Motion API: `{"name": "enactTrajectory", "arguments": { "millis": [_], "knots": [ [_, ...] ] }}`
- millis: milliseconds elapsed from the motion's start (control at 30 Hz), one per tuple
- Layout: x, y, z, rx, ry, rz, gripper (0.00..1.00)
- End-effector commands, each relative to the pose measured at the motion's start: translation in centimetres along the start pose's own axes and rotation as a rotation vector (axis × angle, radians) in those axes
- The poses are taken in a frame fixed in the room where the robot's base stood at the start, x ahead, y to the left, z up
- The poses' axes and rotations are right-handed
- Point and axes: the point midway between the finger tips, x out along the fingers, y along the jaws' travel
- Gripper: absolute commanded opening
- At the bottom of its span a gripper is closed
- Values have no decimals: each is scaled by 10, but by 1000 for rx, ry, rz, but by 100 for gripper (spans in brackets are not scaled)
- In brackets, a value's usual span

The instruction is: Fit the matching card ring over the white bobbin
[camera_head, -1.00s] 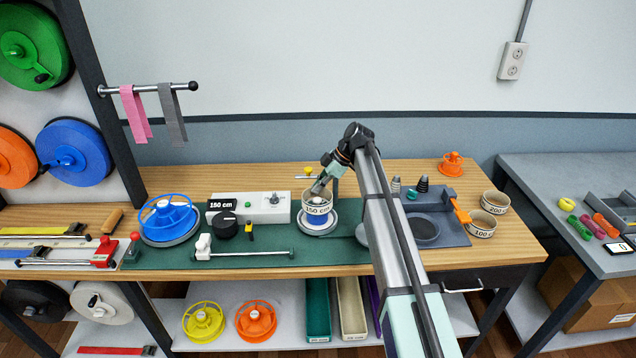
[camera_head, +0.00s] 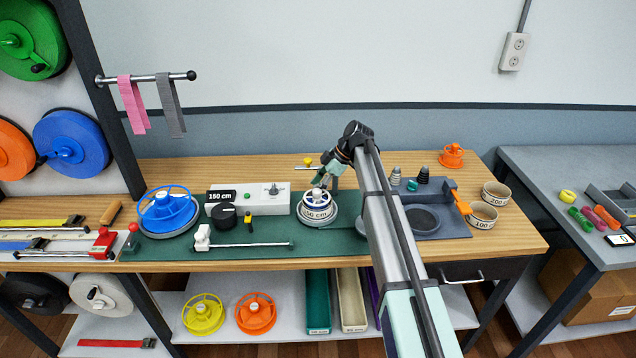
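The card ring (camera_head: 319,214), cream with a dark label that reads 150 cm, sits low around the white bobbin on a round grey plate (camera_head: 303,215). The white bobbin (camera_head: 317,194) shows its pale top above the ring, with some blue near it; its lower part is hidden. My gripper (camera_head: 325,186) is just above the bobbin's top, pointing down, with its fingers apart and clear of the ring. Two other card rings, marked 200 (camera_head: 496,195) and 100 (camera_head: 483,217), stand at the right of the bench.
A control box (camera_head: 262,200) with a 150 cm display stands left of the bobbin. A blue reel (camera_head: 167,209) is farther left. A grey tray (camera_head: 440,222) with small cones behind it lies to the right. A thin metal rod (camera_head: 255,246) lies in front.

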Motion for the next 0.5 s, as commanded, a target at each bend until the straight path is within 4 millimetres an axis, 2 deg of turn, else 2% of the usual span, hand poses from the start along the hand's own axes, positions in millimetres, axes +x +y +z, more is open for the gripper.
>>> {"name": "enactTrajectory", "arguments": {
  "millis": [367, 500],
  "knots": [
    [-1, 2, 0, 0, 0, 4, 35],
    [-9, 2, 0, 0, 1, 5, 35]
  ]
}}
